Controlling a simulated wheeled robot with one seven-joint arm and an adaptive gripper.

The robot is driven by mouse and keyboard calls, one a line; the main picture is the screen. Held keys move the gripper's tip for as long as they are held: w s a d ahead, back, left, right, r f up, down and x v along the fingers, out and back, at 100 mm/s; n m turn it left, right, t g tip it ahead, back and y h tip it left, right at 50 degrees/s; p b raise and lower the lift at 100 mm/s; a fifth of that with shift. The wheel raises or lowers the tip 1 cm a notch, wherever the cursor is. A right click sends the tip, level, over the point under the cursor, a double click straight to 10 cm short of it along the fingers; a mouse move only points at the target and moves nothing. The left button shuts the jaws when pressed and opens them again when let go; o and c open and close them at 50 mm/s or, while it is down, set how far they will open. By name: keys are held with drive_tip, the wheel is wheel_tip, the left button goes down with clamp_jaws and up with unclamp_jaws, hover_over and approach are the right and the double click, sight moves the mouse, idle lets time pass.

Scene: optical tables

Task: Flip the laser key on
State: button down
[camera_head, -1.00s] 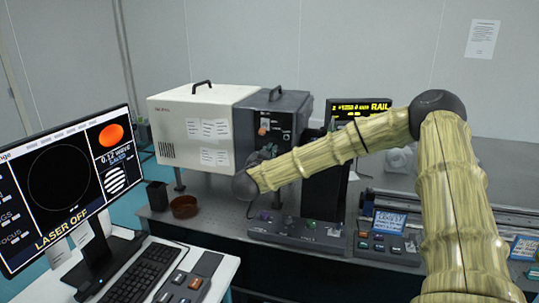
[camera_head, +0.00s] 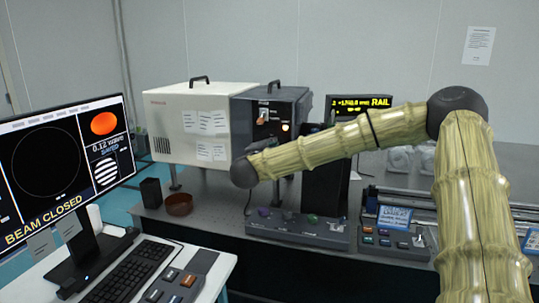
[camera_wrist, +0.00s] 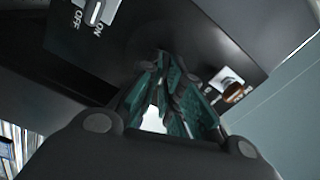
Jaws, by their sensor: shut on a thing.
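The laser unit's dark control panel (camera_head: 285,108) is on the front right of a large box on the optical table. A switch with OFF and ON labels (camera_wrist: 93,14) is at the upper left. In the head view my arm hides most of the gripper. The monitor (camera_head: 55,165) reads BEAM CLOSED.
A control box with knobs (camera_head: 298,230) and a dark upright post (camera_head: 325,185) stand close to my arm. A brown bowl (camera_head: 179,204) and a dark cup (camera_head: 151,192) are at left. A rail display (camera_head: 360,107) is behind.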

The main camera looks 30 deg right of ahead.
drive_tip(key=shift+f+m+b, duration=0.2)
drive_tip(key=shift+m+b, duration=0.6)
drive_tip(key=shift+f+m+b, duration=0.15)
drive_tip(key=shift+m+b, duration=0.65)
drive_tip(key=c, duration=1.6)
unclamp_jaws()
drive_tip(key=shift+r, duration=0.1)
drive_tip(key=shift+s+r, duration=0.1)
drive_tip(key=v, duration=1.2)
